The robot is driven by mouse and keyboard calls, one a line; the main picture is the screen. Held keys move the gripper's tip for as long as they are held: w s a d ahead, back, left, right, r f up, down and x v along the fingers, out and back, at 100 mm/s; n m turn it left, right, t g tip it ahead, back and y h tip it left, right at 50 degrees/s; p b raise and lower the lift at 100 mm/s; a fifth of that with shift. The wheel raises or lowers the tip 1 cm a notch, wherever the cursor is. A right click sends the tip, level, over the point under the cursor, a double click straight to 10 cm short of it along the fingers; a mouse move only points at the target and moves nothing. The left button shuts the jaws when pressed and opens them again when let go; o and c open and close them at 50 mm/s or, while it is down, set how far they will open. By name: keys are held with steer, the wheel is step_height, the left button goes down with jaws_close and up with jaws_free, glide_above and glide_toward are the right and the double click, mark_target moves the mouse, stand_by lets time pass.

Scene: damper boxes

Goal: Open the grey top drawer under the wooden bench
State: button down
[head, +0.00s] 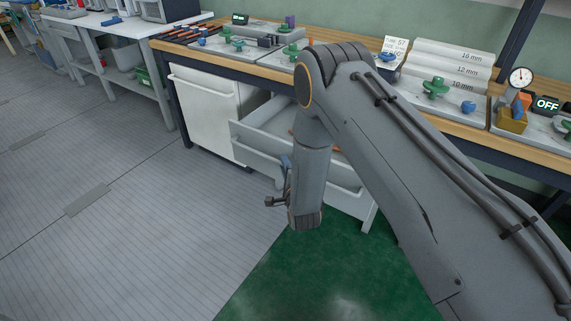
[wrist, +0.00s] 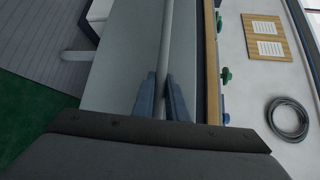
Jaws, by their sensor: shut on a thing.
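The grey top drawer (head: 252,138) is pulled well out from under the wooden bench (head: 262,72), and part of its inside shows. My arm hides the middle of its front. The long bar handle (wrist: 166,40) runs between the blue fingers of my gripper (wrist: 163,82) in the wrist view. My gripper is shut on this handle. In the head view one blue fingertip of my gripper (head: 285,161) shows at the drawer front, beside my wrist. Something orange (head: 292,131) is partly visible in the drawer.
A white cabinet (head: 205,112) stands left of the drawer. Green and blue knobs on grey plates (head: 435,88) lie on the bench, with a gauge (head: 520,77) at the right. The grey floor (head: 130,210) at left and green floor (head: 300,275) in front are clear.

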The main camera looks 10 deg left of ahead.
steer(key=c, duration=1.8)
jaws_free()
steer(key=shift+o, duration=0.2)
steer(key=v, duration=0.7)
steer(key=shift+s+d, duration=0.2)
steer(key=shift+s, duration=0.15)
